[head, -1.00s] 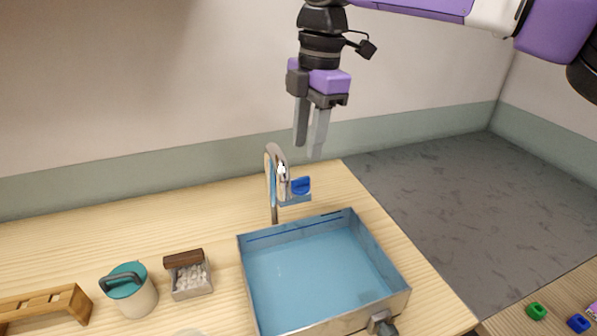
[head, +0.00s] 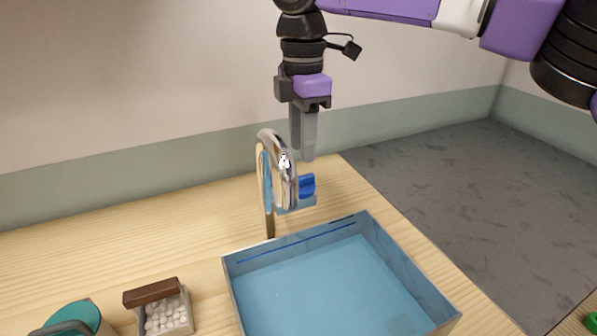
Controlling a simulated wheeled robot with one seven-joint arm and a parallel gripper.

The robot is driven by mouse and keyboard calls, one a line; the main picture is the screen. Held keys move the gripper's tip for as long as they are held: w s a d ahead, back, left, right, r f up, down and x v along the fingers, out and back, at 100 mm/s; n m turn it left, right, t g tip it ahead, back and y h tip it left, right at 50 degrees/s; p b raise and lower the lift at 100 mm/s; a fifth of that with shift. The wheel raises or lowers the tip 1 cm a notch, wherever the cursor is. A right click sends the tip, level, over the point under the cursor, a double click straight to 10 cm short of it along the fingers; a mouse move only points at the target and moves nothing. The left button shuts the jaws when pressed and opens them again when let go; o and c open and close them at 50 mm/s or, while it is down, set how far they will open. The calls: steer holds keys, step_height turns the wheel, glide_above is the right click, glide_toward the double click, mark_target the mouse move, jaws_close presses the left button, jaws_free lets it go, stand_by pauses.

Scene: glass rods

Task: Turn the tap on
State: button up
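The tap (head: 283,168) is a shiny curved chrome spout on a post behind the sink. A blue handle (head: 307,185) shows on the right side of the tap. No running water can be seen at the spout. My gripper (head: 307,155) points down above and behind the blue handle in the picture, and looks apart from it. Its two grey fingers look together with no visible gap, and nothing shows between them. The exact depth between the fingers and the handle is hard to tell.
The blue sink basin (head: 233,272) is in front of the tap. A box of white pebbles with a brown block (head: 150,292) and a teal-lidded pot (head: 72,318) stand at the left. The wooden counter (head: 150,240) is clear beside the tap.

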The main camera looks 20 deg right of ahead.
mark_target(302, 176)
step_height(302, 176, down, 7)
steer(key=shift+r, duration=0.2)
jaws_close()
